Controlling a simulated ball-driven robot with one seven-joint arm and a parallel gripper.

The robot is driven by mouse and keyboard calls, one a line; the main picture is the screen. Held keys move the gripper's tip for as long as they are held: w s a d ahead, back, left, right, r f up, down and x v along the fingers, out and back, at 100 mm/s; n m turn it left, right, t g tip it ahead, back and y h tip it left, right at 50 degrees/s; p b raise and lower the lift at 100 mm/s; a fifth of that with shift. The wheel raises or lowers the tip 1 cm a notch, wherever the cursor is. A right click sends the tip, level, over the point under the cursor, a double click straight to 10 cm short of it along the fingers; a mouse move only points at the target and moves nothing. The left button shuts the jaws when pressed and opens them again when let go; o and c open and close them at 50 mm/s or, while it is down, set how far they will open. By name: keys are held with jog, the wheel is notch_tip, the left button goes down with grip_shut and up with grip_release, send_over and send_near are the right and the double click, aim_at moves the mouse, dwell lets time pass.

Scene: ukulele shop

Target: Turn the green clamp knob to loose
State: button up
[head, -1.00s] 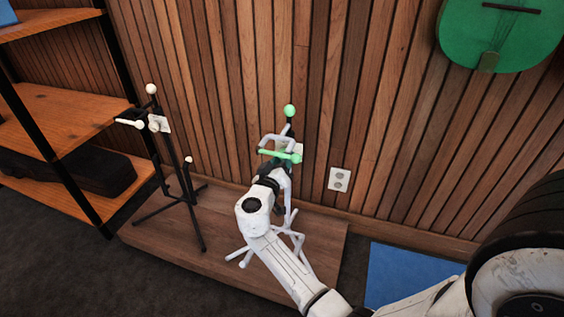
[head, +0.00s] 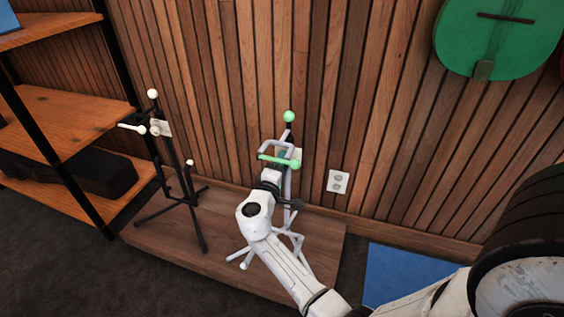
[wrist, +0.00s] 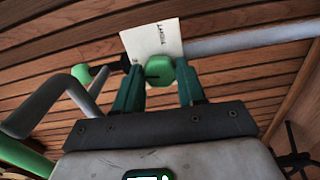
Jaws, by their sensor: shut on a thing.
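The green clamp knob (wrist: 160,68) sits between the two dark green fingers of my gripper (wrist: 160,78) in the wrist view, and the fingers are shut on it. A white card (wrist: 150,38) with small printed writing is just behind the knob. In the head view the clamp is on a pale grey stand (head: 287,185) with a green ball (head: 288,116) on top and a green-tipped bar (head: 278,160).
A dark stand (head: 197,215) with cream ball tips is on the left of the same low wooden platform (head: 160,240). A slatted wood wall with an outlet (head: 338,181) is close behind. Shelves (head: 75,130) stand at the left; a blue mat (head: 400,272) lies at the right.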

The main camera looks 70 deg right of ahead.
jog(key=shift+w+n+p, duration=0.1)
jog(key=shift+n+p, duration=0.3)
jog(key=shift+n, duration=0.8)
jog(key=shift+a, duration=0.1)
jog(key=o, duration=1.1)
jog(key=shift+c, duration=0.2)
jog(key=s+a+p, duration=0.1)
jog(key=a+p, duration=0.1)
jog(key=a, duration=0.8)
jog(key=shift+a, duration=0.35)
jog(key=shift+s, duration=0.1)
